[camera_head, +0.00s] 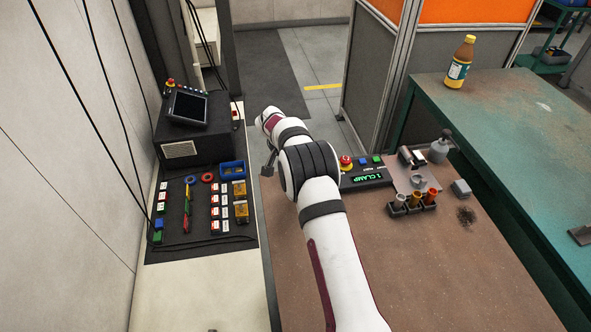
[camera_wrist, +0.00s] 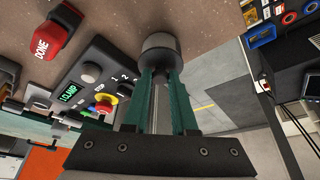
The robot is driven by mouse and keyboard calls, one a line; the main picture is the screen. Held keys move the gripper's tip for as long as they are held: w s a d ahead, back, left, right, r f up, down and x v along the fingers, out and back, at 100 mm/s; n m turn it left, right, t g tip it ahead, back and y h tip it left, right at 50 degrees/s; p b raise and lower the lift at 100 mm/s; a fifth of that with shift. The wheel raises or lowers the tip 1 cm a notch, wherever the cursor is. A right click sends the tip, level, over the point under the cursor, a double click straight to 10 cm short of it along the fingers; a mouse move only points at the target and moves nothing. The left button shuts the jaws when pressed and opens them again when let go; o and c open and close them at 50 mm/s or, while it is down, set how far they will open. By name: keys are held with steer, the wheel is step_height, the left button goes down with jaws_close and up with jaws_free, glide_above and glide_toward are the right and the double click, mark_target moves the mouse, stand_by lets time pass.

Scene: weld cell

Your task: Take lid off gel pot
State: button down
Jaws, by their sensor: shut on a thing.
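In the wrist view, my gripper (camera_wrist: 160,72) has its two green fingers shut on a grey round piece (camera_wrist: 160,45), which looks like the gel pot's lid. It shows against the brown tabletop. I cannot tell whether a pot body sits beyond it or whether it is apart from the pot. In the head view, my arm hides most of the gripper and what it holds; only a small dark part of the gripper (camera_head: 269,163) shows by the table's left edge.
The clamp control box (camera_head: 365,180) with a red emergency button (camera_head: 346,161) stands close to my wrist. A red DONE button (camera_wrist: 45,38) shows in the wrist view. A holder with several cups (camera_head: 412,207), a grey bottle (camera_head: 440,148) and a small grey block (camera_head: 461,188) stand right. The front tabletop is clear.

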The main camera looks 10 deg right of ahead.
steer(key=shift+r, duration=0.1)
steer(key=shift+r, duration=0.35)
step_height(320, 180, up, 3)
steer(key=shift+f, duration=0.1)
steer(key=s+d+r, duration=0.6)
steer(key=d+r, duration=0.1)
steer(key=d, duration=0.2)
steer(key=s+f+n+y, duration=0.1)
steer(key=s+f+n, duration=0.1)
steer(key=s+n, duration=0.3)
steer(key=shift+t, duration=0.5)
steer(key=w+a+f, duration=0.1)
steer(key=a+f, duration=0.1)
steer(key=a, duration=0.1)
steer(key=w+a+f, duration=0.1)
steer(key=a+f, duration=0.2)
steer(key=a, duration=0.1)
steer(key=w+a+f, duration=0.1)
steer(key=a+f, duration=0.1)
steer(key=a, duration=0.1)
steer(key=shift+w+a+f, duration=0.15)
steer(key=shift+a+f, duration=0.15)
steer(key=shift+a, duration=0.05)
steer(key=shift+a+f+m, duration=0.1)
steer(key=shift+f+m, duration=0.2)
steer(key=shift+f, duration=1.65)
